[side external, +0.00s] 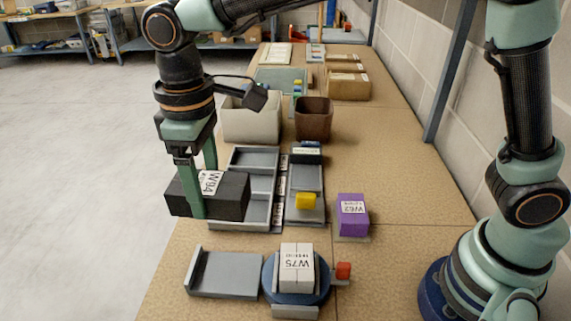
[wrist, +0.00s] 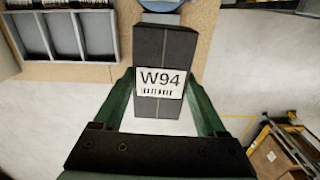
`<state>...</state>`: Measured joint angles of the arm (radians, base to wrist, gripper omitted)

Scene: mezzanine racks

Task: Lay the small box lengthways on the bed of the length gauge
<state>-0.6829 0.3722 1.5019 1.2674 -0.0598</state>
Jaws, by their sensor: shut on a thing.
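My gripper (side external: 204,190) is shut on a black box (side external: 236,200) with a white W94 label and holds it across its middle. In the wrist view the black box (wrist: 161,48) lies between the fingers of my gripper (wrist: 161,100), label facing the camera. In the side view the box is level, in front of the compartment tray's left part and near the table's left edge. A grey open bed (side external: 230,272) with a raised left end and back edge lies at the front left, empty; it looks like the length gauge, but I cannot be sure.
A white W75 box (side external: 297,262) sits on a blue turntable (side external: 268,290) right of the bed. A purple W62 box (side external: 352,213) stands further right. The grey compartment tray (side external: 253,158), a yellow block (side external: 306,200) and bins (side external: 314,120) stand behind.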

